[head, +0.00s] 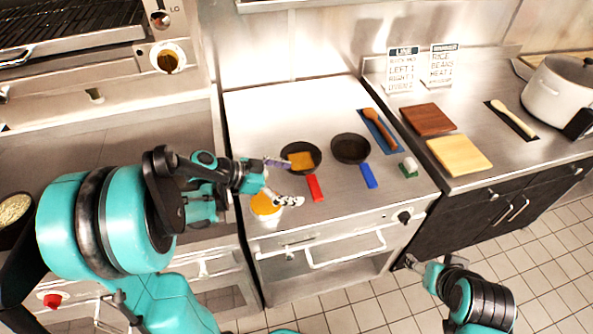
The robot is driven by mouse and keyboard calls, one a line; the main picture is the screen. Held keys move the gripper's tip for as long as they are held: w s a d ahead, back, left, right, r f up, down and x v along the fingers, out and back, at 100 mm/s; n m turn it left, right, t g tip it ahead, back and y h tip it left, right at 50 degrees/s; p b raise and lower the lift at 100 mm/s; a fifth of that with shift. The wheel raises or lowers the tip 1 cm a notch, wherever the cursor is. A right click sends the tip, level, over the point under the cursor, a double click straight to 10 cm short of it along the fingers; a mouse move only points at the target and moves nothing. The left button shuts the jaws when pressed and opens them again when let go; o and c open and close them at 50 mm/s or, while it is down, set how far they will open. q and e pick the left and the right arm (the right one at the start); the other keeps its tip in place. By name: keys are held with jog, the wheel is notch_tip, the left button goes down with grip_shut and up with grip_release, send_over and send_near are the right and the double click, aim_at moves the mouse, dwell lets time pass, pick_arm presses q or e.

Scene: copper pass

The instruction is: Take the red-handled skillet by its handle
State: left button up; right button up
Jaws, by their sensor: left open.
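The red-handled skillet (290,150) lies on the steel counter, a dark pan with an orange-yellow piece in it. Its red handle (315,188) points toward the front edge. My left gripper (284,181) is open just left of the handle, one finger near the pan's left rim and the other toward the handle. Nothing shows between its fingers. I cannot tell the exact gap to the handle. My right gripper (413,264) is low at the front right, away from the counter top; its jaw state is unclear.
A blue-handled skillet (350,148) lies right of the red one. A container with orange contents (265,204) stands under my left gripper. A wooden spoon (380,128) lies on a blue mat, with a green-and-white item (409,167) near the right edge. Bare steel lies behind the pans.

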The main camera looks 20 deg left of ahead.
aim_at(314, 185)
pick_arm(q)
jog(key=b+x, duration=0.1)
jog(key=x, duration=0.1)
jog(key=b+x, duration=0.1)
jog(key=x, duration=0.1)
jog(key=b+x, duration=0.1)
jog(key=x, duration=0.2)
jog(key=shift+w+a+f, duration=0.15)
jog(key=shift+w+f, duration=0.05)
jog(key=shift+f, duration=0.1)
jog(key=shift+w+d, duration=0.15)
jog(key=shift+d, duration=0.1)
jog(key=shift+c, duration=0.6)
jog(key=c, duration=1.5)
